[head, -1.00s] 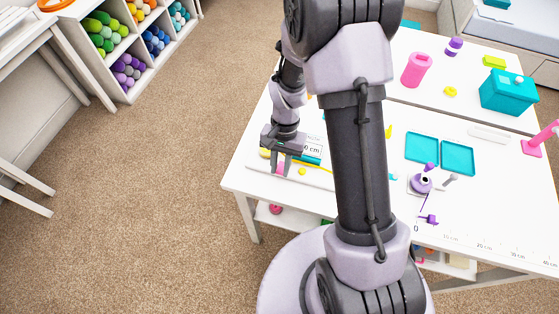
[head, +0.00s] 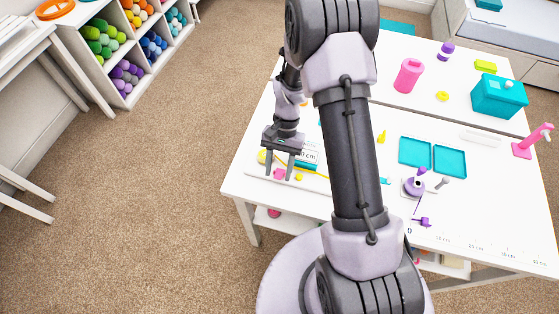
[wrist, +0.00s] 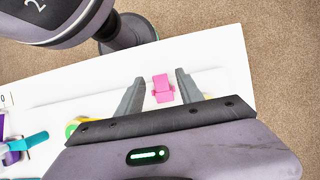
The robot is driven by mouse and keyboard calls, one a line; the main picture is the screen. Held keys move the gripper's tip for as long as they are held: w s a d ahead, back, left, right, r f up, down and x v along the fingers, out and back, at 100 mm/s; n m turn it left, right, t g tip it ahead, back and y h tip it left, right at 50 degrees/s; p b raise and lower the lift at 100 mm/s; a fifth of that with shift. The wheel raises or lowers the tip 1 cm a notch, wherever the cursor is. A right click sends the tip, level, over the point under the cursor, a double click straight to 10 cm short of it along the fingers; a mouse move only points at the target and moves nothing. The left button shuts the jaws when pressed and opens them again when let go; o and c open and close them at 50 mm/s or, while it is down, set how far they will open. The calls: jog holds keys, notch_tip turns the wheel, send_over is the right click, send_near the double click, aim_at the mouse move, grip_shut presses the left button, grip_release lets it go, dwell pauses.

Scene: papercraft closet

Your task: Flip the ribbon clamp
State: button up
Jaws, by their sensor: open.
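A small pink piece, which looks like the ribbon clamp (wrist: 162,88), lies on the white table toward its edge in the wrist view. It also shows as a small pink patch near the table's left end in the head view (head: 280,174). My gripper (wrist: 159,79) is open and empty, with one finger on each side of the pink piece. I see gaps between it and both fingers. In the head view my gripper (head: 279,172) hangs over the table's left end. How high the fingertips are above the table is hard to tell.
A teal strap-like item (wrist: 28,142) lies farther left. In the head view, teal trays (head: 415,152) and a purple device (head: 414,187) stand right of my arm.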

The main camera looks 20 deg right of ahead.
jog(key=p+v, duration=0.5)
jog(key=v, duration=1.2)
jog(key=shift+w+r, duration=0.15)
jog(key=shift+r, duration=0.05)
jog(key=s+a+r+n+t+h+b, duration=0.1)
jog(key=s+a+r+t+b, duration=0.25)
jog(key=r, duration=0.25)
jog(key=s+a+r+n+t+b, duration=0.1)
jog(key=s+a+r+t+b, duration=0.1)
jog(key=s+r, duration=0.35)
jog(key=s+a+t+b, duration=0.3)
jog(key=s+t, duration=0.1)
jog(key=s, duration=0.6)
jog(key=shift+s+r+n, duration=0.15)
jog(key=shift+r+n, duration=0.25)
